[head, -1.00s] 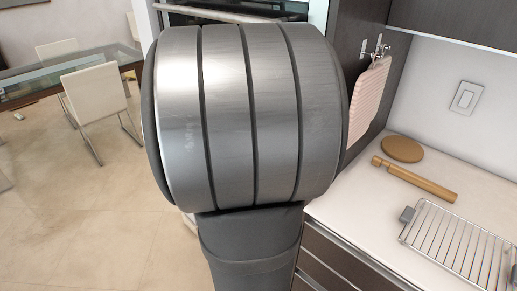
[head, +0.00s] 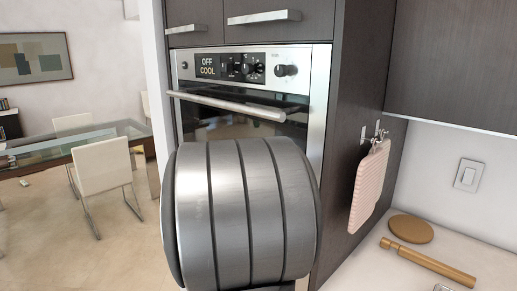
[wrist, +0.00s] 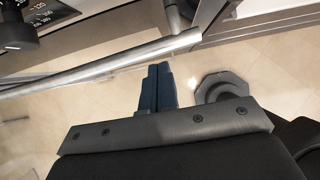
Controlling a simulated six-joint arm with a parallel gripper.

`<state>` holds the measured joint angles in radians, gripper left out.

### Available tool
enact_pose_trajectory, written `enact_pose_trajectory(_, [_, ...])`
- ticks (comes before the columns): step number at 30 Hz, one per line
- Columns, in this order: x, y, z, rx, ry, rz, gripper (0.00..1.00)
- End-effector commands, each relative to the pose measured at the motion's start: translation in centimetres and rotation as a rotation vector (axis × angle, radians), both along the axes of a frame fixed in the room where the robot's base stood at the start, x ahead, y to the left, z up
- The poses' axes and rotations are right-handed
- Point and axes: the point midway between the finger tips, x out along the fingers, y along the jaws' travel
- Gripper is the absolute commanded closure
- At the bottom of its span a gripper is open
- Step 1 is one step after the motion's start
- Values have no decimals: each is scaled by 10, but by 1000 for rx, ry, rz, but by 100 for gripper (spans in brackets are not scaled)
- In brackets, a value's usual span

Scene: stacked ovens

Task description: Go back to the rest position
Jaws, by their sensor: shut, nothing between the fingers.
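My gripper (wrist: 157,80) shows in the wrist view, its two dark blue fingers pressed together with nothing between them. The fingertips are just below the oven's long silver handle (wrist: 110,66) in that picture; I cannot tell how far apart they are in depth. In the head view my own large grey arm link fills the lower middle and hides the gripper. Behind it stands the built-in oven (head: 322,75), with its display (head: 208,66) reading "OFF COOL". The oven's handle (head: 225,104) runs across the top of its door, which looks shut. The lower door is hidden.
A pink board (head: 369,188) hangs on the cabinet side at right. A round wooden board (head: 411,229) and a rolling pin (head: 428,262) lie on the white counter. A glass table (head: 80,150) and white chair (head: 103,166) stand at left, with open floor between.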

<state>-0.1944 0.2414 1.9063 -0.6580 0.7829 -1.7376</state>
Motion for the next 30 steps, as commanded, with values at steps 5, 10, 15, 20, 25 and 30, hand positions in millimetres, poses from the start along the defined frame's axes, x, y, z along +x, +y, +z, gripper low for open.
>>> enact_pose_trajectory(5, [16,-17,-7,1,-2,-6,100])
enact_pose_trajectory(10, [25,-26,-7,0,-2,-4,100])
enact_pose_trajectory(15, [23,-22,-7,1,-1,-2,100])
enact_pose_trajectory(20, [22,-22,-7,1,-1,-2,100])
enact_pose_trajectory(25, [19,-19,-7,1,-1,0,100])
enact_pose_trajectory(30, [6,-4,-4,1,-2,2,100])
